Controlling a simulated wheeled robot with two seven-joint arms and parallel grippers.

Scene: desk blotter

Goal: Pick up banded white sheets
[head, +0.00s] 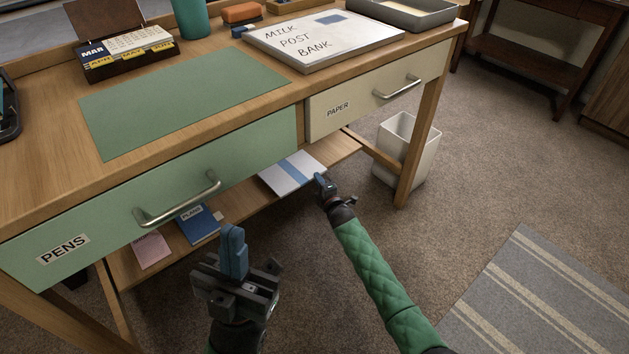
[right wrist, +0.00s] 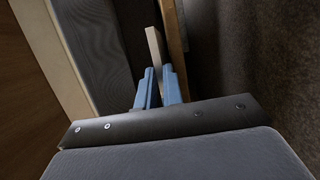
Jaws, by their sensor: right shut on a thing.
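The banded white sheets (head: 280,182) lie on the low shelf under the desk as a flat white stack with a blue band across it. My right gripper (head: 320,179) is at the stack's right front edge, shut on it. In the right wrist view the blue fingers of the right gripper (right wrist: 159,90) stand either side of the pale edge of the sheets (right wrist: 153,52). My left gripper (head: 233,240) is in front of the shelf, left of the sheets. Its blue fingers overlap in the head view, so its opening cannot be told.
The low shelf (head: 237,205) also bears a blue booklet (head: 199,225) and a pink pad (head: 151,249). Above are the green PENS drawer (head: 100,233) and cream PAPER drawer (head: 360,105), both closed. A white bin (head: 397,160) stands right.

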